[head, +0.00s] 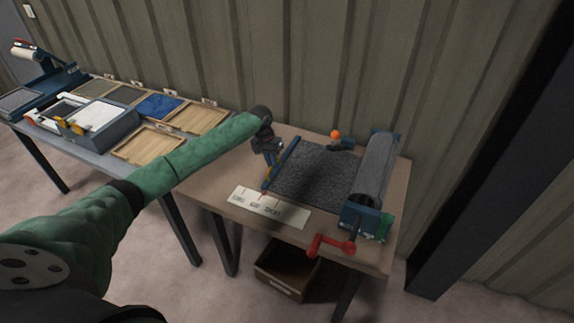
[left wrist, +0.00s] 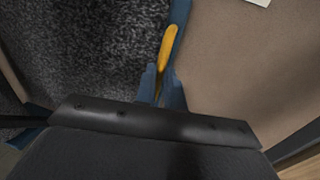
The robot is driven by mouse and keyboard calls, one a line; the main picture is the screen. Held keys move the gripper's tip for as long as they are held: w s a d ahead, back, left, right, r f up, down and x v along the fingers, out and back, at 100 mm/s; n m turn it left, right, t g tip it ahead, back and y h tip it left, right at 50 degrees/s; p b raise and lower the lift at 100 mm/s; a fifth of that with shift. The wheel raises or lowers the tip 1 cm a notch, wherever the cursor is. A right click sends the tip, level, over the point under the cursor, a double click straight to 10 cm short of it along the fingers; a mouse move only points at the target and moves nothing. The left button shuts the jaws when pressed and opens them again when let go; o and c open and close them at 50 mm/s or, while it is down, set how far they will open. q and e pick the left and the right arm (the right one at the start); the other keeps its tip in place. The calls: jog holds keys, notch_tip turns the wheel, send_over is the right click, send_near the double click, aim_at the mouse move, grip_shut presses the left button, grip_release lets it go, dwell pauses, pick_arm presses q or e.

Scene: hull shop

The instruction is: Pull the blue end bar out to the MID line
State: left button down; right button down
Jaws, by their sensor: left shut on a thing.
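The blue end bar (head: 287,155) lies across the left edge of a dark grey fabric sheet (head: 315,172) on the right-hand table. A yellow piece (left wrist: 170,45) sits along the bar in the left wrist view, and the bar's near end shows yellow in the head view. A white strip (head: 268,208) with several marked labels lies in front of that near end. The labels are small, and I cannot tell exactly how the bar lines up with the MID line. My left gripper (head: 270,158) is shut on the bar; its fingers (left wrist: 160,88) straddle it in the left wrist view.
The fabric runs to a grey roll (head: 377,168) with a red crank (head: 330,245) at its front. An orange knob (head: 335,134) stands behind the fabric. A brown bin (head: 287,272) is under the table. Trays and frames (head: 150,143) fill the left table.

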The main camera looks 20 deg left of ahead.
pick_arm(q)
jog(key=shift+a, duration=0.4)
pick_arm(e)
jog(key=shift+w+a, duration=0.25)
jog(key=shift+w, duration=0.05)
